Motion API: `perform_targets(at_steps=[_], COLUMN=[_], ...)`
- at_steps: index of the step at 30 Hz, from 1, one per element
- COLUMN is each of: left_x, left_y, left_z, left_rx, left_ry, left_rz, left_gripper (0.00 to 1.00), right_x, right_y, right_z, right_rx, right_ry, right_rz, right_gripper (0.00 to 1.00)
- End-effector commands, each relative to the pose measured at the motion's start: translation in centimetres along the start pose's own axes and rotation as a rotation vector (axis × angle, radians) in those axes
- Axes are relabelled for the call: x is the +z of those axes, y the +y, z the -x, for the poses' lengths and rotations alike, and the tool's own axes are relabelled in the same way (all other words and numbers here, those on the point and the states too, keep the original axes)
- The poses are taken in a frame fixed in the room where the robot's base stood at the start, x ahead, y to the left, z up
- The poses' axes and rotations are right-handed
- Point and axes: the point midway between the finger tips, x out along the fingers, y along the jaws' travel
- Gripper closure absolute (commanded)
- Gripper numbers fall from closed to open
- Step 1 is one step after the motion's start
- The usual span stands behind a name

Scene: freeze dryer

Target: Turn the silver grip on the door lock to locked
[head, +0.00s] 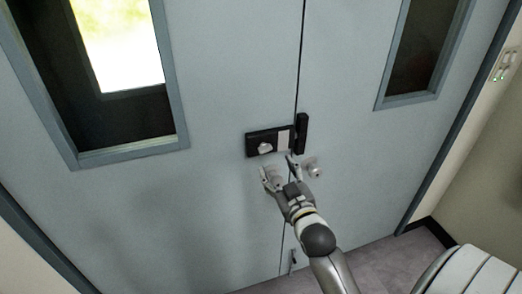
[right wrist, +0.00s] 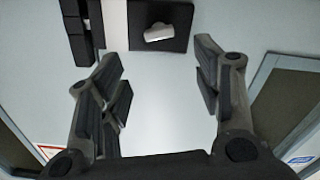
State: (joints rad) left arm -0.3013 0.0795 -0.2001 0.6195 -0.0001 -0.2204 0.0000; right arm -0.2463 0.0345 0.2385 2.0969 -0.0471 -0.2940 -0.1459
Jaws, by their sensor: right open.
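The door lock (head: 257,138) is a black plate on the grey double door, beside the seam. Its silver grip (head: 265,148) is a small knob on the plate, sitting slightly tilted. In the right wrist view the lock plate (right wrist: 177,40) is at the top, with the silver grip (right wrist: 158,32) on it. My right gripper (head: 277,169) is open and empty, just below the lock in the head view. In the right wrist view its fingers (right wrist: 160,75) are spread wide, with the grip beyond their tips and apart from them. My left gripper is not in view.
A black strike block (head: 302,133) is on the right door leaf beside the lock. A ribbed white object (head: 470,275) stands at the lower right.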

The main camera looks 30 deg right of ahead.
Motion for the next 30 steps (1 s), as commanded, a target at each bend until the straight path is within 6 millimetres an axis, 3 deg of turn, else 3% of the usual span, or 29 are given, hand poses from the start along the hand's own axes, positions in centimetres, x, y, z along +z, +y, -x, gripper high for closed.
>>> perform_targets(at_steps=[15,21,30], left_x=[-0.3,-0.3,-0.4], left_y=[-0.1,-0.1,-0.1], left_z=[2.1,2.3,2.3], left_rx=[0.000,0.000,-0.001], left_ry=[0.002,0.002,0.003], left_rz=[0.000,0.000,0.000], left_gripper=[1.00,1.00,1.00], right_x=[-0.1,0.0,0.1], right_y=[-0.1,-0.1,-0.1], right_z=[-8.5,-9.8,-10.0], right_rx=[-0.002,-0.002,-0.002], right_ry=[0.000,0.000,-0.001], right_rz=[0.000,0.001,0.000], right_gripper=[0.41,0.41,0.41])
